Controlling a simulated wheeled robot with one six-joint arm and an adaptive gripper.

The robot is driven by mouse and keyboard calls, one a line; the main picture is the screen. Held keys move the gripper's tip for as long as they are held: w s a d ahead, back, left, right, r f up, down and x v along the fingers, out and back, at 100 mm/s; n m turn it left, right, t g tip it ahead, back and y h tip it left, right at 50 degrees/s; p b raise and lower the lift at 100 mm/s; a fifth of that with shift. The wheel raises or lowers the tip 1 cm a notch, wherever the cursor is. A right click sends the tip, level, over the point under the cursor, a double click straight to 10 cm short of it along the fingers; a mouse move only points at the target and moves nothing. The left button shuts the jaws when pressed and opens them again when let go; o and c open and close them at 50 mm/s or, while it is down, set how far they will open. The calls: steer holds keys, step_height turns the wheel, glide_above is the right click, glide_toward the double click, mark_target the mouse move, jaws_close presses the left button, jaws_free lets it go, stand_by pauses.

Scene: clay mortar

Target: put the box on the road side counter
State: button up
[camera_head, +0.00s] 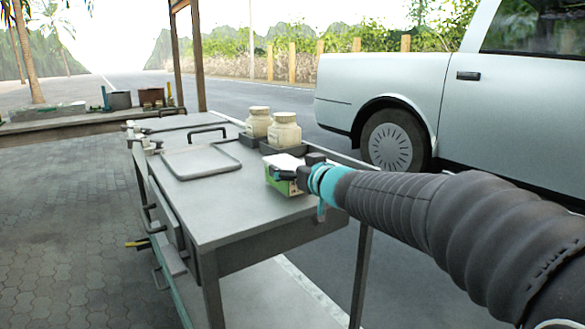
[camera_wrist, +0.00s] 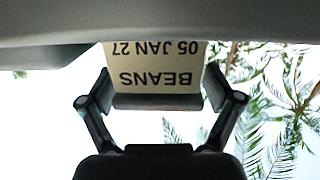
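The box (camera_head: 288,181) is small and green with a pale top. It is at the right side of the grey metal counter (camera_head: 235,205) beside the road, on or just above its top; I cannot tell if it touches. My gripper (camera_head: 292,177) reaches in from the right and covers part of the box. In the wrist view, the box (camera_wrist: 155,75) shows a cream face with upside-down print, "BEANS 05 JAN 27". My gripper's fingers (camera_wrist: 157,92) are against its two sides. A grey surface hides the picture's upper edge.
Two cream jars (camera_head: 284,132) stand in dark holders behind the box. A shallow grey tray (camera_head: 200,161) lies on the counter's left part. A silver pickup (camera_head: 400,90) is parked behind at right. Another counter with pots (camera_head: 120,100) is far left.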

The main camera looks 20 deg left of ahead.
stand_by(0.3)
steer(key=shift+r, duration=0.25)
steer(key=p+v, duration=0.1)
steer(key=v, duration=1.1)
steer(key=shift+p, duration=0.3)
